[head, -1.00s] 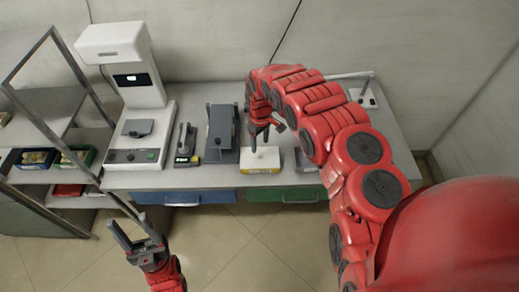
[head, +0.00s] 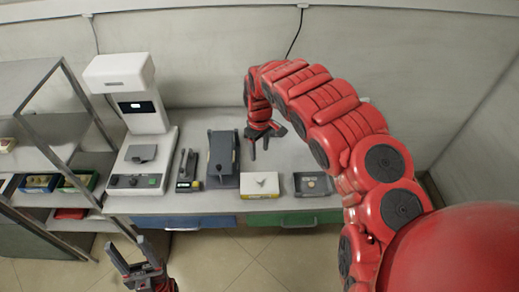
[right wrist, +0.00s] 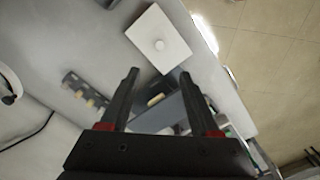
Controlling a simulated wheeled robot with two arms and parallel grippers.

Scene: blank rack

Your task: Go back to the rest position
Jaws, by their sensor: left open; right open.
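My right gripper (head: 265,146) is open and empty above the workbench, behind the white-topped box (head: 259,186). In the right wrist view its two dark fingers (right wrist: 158,75) stand apart with nothing between them. The same white top with a small round knob shows ahead of the fingers (right wrist: 158,40). My left gripper (head: 128,256) is open and empty in front of the bench, low at the left, over the floor.
The workbench (head: 190,124) carries a white machine (head: 132,95), a small dark device (head: 187,171), a grey stand (head: 222,155) and a grey tray (head: 314,184). A metal shelf rack (head: 60,125) with several bins stands at the left. The floor in front is clear.

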